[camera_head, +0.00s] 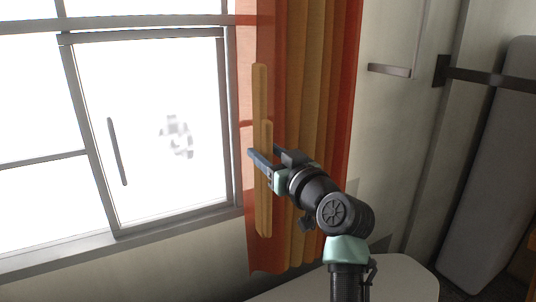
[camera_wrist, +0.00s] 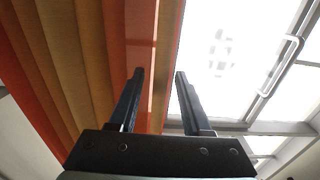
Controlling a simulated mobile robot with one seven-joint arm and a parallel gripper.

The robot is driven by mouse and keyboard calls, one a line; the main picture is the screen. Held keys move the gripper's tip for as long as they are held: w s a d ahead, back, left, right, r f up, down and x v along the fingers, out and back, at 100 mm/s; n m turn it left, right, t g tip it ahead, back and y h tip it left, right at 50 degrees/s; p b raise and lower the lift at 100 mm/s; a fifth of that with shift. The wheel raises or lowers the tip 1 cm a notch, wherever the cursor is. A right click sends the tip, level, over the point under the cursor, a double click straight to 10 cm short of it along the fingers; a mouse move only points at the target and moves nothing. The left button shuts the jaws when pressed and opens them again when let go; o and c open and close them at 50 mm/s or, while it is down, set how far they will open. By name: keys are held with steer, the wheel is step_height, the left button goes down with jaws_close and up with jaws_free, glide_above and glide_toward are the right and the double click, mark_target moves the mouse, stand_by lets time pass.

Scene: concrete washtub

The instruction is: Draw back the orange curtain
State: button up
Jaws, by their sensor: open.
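The orange curtain (camera_head: 313,90) hangs in folds of orange and red at the right side of the window. Its left edge is a thinner red strip, partly see-through. An upright wooden bar (camera_head: 259,95) stands along this edge, with a shorter piece beside it. My gripper (camera_head: 264,151) is open at the bar's middle height, with one finger on each side of the bar in the head view. In the wrist view the curtain (camera_wrist: 90,60) fills the left, and an orange-brown strip shows between the open fingers. I cannot tell whether the fingers touch the bar.
The bright window (camera_head: 150,130) with grey frames and a dark handle (camera_head: 117,152) is at the left. A pale rounded surface (camera_head: 400,280) lies below my arm. A short bar (camera_head: 389,70) sticks out from the wall at the right, near a grey padded panel (camera_head: 495,170).

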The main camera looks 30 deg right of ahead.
steer(key=shift+s, duration=0.1)
steer(key=s+b, duration=0.1)
steer(key=s, duration=1.1)
steer(key=shift+s, duration=0.4)
steer(key=a+r+t+p, duration=0.2)
steer(key=a+r+p, duration=0.2)
steer(key=a+r, duration=0.55)
steer(key=a+r+t+p, duration=0.25)
steer(key=a+r, duration=0.35)
steer(key=r, duration=0.6)
steer(key=s+a+r+t+p, duration=0.5)
steer(key=s+a+r, duration=0.5)
steer(key=r, duration=0.4)
steer(key=shift+s+a+r, duration=0.25)
steer(key=shift+a+r, duration=0.05)
steer(key=shift+a, duration=0.1)
